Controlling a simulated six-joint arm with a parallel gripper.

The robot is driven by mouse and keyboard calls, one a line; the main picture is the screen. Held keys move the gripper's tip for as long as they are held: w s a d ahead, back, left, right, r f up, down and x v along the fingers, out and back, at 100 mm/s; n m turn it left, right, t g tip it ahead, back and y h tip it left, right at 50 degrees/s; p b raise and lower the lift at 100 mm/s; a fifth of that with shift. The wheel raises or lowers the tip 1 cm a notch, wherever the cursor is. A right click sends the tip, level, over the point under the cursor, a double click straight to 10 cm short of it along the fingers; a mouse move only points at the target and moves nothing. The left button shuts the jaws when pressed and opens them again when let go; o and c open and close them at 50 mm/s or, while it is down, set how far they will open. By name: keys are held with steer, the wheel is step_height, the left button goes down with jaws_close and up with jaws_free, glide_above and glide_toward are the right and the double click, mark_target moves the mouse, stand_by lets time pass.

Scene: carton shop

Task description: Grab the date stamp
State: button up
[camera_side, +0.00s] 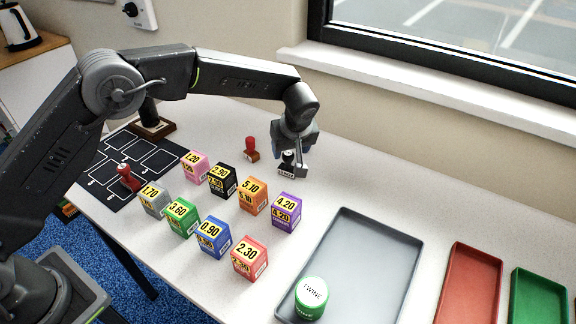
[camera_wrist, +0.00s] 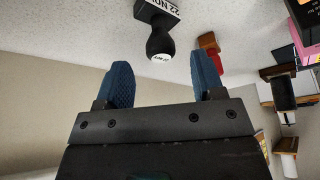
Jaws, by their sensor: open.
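The date stamp (camera_side: 287,168) has a black handle and a base with a white label. It stands upright on the white table, partly hidden by my gripper in the side view. In the wrist view, the date stamp (camera_wrist: 159,30) appears upside down, with part of its label reading "22 NO". My gripper (camera_side: 297,160) is open at the stamp. In the wrist view, its two blue fingers (camera_wrist: 163,70) are spread, and the stamp's round knob lies just beyond and between their tips. I see no grip on it.
A red-handled stamp (camera_side: 251,149) stands left of the date stamp. Several coloured price boxes (camera_side: 285,210) stand in front. Another red-handled stamp (camera_side: 128,178) is on a black mat (camera_side: 105,196). A grey tray (camera_side: 372,250) holds a twine tub (camera_side: 311,298). Red (camera_side: 470,285) and green (camera_side: 538,300) trays lie right.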

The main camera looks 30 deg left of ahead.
mark_target(288, 153)
steer(key=shift+x, duration=2.75)
steer(key=shift+s, duration=0.1)
steer(key=shift+c, duration=0.2)
steer(key=c, duration=0.9)
steer(key=shift+c, duration=0.3)
steer(key=shift+r, duration=0.2)
